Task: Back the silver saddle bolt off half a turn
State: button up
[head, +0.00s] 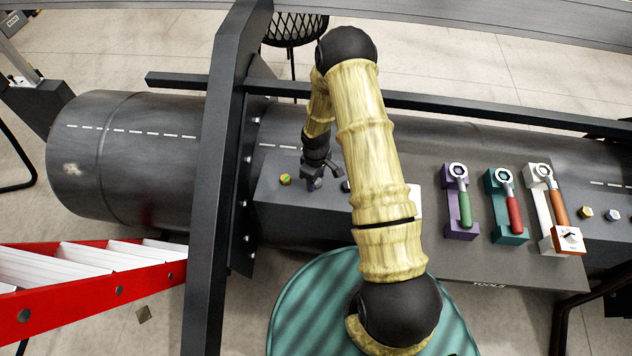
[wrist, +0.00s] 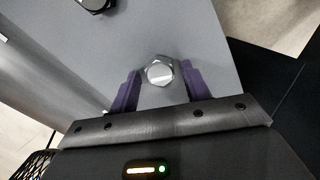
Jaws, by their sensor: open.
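The silver bolt (wrist: 159,71) has a hex head and stands on a grey surface in the wrist view. My gripper (wrist: 158,85) is open, with its two purple fingers on either side of the bolt head. A gap shows beside each finger, so the fingers look apart from the head. In the head view my gripper (head: 314,184) is over the dark grey saddle block (head: 285,207) on the pipe, and it hides the silver bolt there. A yellow-and-green bolt (head: 285,180) is left of my gripper. A dark bolt (head: 346,186) is just right of it, partly covered by my arm.
A tool board (head: 460,262) at the right carries wrenches with green (head: 465,209), red (head: 514,213) and orange (head: 560,210) handles. A black upright beam (head: 222,150) stands close left of the block. A red ladder (head: 90,300) lies lower left. A rail (head: 430,102) runs behind.

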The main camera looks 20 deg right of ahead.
jog(key=shift+r+p, duration=2.25)
jog(key=shift+r, duration=0.75)
notch_tip(320, 180, up, 17)
jog(key=shift+r+b, duration=0.2)
jog(key=shift+b, duration=0.15)
jog(key=s+r+m+t+p, duration=0.2)
jog(key=s+r+m, duration=0.7)
jog(key=s+r, duration=0.5)
jog(key=s+p, duration=0.1)
jog(key=s, duration=0.2)
jog(key=shift+s+r+t, duration=0.15)
jog(key=shift+s+t, duration=0.05)
jog(key=shift+t, duration=0.1)
